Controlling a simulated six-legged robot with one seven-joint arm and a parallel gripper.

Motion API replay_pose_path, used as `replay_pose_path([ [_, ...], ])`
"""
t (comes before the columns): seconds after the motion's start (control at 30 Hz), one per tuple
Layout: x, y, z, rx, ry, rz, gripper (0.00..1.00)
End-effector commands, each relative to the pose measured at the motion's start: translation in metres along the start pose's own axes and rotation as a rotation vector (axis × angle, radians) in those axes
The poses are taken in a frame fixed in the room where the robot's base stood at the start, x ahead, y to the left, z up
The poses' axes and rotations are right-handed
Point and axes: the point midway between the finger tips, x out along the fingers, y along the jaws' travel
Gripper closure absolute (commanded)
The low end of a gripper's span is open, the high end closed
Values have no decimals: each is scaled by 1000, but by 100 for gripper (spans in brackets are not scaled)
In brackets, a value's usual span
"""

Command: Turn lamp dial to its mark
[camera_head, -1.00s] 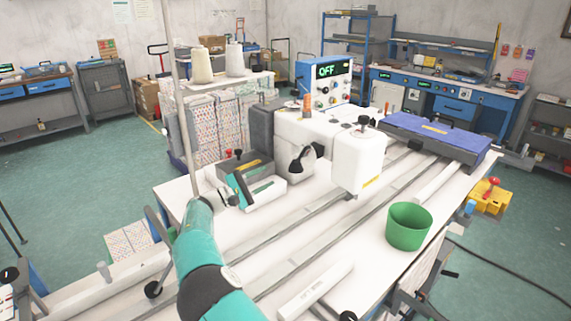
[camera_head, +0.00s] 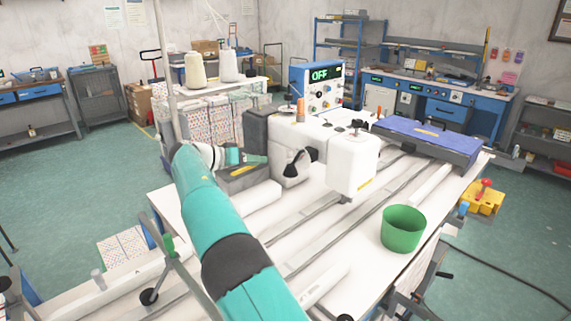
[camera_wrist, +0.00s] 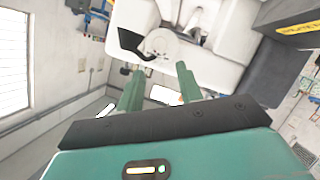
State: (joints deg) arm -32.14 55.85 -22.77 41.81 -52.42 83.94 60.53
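A blue control box (camera_head: 317,89) with a lit display reading OFF and several knobs stands behind the white sewing machine (camera_head: 349,162). I cannot tell which knob is the lamp dial, and no mark is legible. My gripper (camera_head: 256,158) is raised over the dark box at the machine's left end. In the wrist view my gripper (camera_wrist: 158,77) has its two green fingers apart with nothing held between them. A round white disc with a black lever (camera_wrist: 160,45) on the machine shows just beyond the fingertips; I see no contact.
A dark box (camera_head: 243,178) lies below my gripper. A green bin (camera_head: 403,230) stands on the white table's right front. A blue-topped unit (camera_head: 428,139) sits at the right end. Thread cones (camera_head: 195,70) stand behind. Rails run along the table.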

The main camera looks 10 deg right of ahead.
Motion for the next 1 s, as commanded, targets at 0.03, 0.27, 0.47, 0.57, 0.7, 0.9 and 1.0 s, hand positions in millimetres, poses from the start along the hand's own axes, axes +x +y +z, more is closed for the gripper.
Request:
replay_pose_path([
  [0.03, 11, 1, 0, -1, -3, 4, 64],
  [0.27, 57, 1, 1, -1, -2, 4, 64],
  [0.47, 93, 1, 0, -2, -1, 3, 64],
  [0.57, 106, 0, 0, -2, -1, 2, 64],
  [0.7, 114, 0, 0, -3, 0, 1, 64],
  [0.9, 116, 0, 0, -3, 0, 1, 64],
  [1.0, 116, 0, 0, -3, 0, 1, 70],
])
